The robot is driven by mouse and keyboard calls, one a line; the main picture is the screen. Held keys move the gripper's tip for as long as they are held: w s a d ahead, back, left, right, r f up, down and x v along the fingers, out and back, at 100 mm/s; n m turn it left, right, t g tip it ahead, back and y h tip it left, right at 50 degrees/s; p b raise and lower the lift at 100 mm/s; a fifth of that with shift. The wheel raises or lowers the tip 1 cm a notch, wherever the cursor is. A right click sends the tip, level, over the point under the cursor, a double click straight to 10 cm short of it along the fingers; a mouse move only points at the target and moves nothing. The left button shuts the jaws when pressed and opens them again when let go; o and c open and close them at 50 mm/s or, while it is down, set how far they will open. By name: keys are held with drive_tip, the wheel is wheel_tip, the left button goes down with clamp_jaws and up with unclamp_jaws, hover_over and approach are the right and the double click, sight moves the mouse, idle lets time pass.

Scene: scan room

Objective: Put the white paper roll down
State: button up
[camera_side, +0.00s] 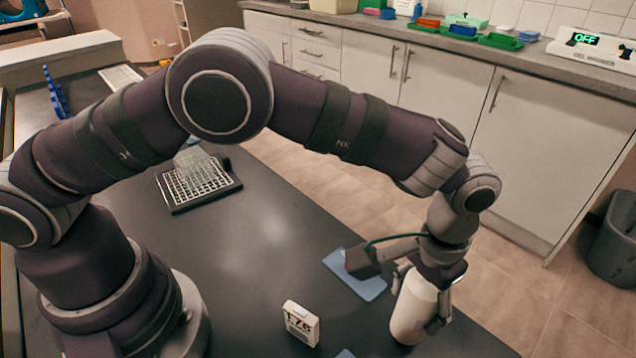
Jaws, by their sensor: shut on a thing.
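The white paper roll (411,311) is upright at the lower right of the side view, near the table's right edge. My gripper (422,300) is shut on it from above, with a finger on each side of its upper part. The roll's lower end is close to the dark table top (240,275). I cannot tell whether it touches the table.
A small white labelled box (301,323) stands left of the roll. A blue flat pad (355,274) lies behind it, and part of another blue item (345,353) shows at the bottom edge. A gridded rack (198,182) sits farther back. The table between is clear.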

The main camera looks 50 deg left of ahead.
drive_tip(key=o, duration=1.3)
drive_tip(key=shift+c, duration=0.2)
drive_tip(key=shift+r, duration=0.35)
drive_tip(key=r, duration=1.1)
drive_tip(key=shift+a+r, duration=0.2)
drive_tip(key=shift+r, duration=0.15)
drive_tip(key=s+a+r+n+t, duration=0.15)
drive_tip(key=a+r, duration=0.25)
drive_tip(key=a, duration=0.4)
drive_tip(key=s+a+r+t, duration=0.2)
drive_tip(key=a+r, duration=0.1)
drive_tip(key=a, duration=0.5)
drive_tip(key=s+a+f+t, duration=0.2)
drive_tip(key=s+a+f, duration=0.1)
drive_tip(key=s+a, duration=0.2)
drive_tip(key=shift+s+a+n, duration=0.25)
drive_tip(key=shift+s+n, duration=0.1)
drive_tip(key=shift+s, duration=0.6)
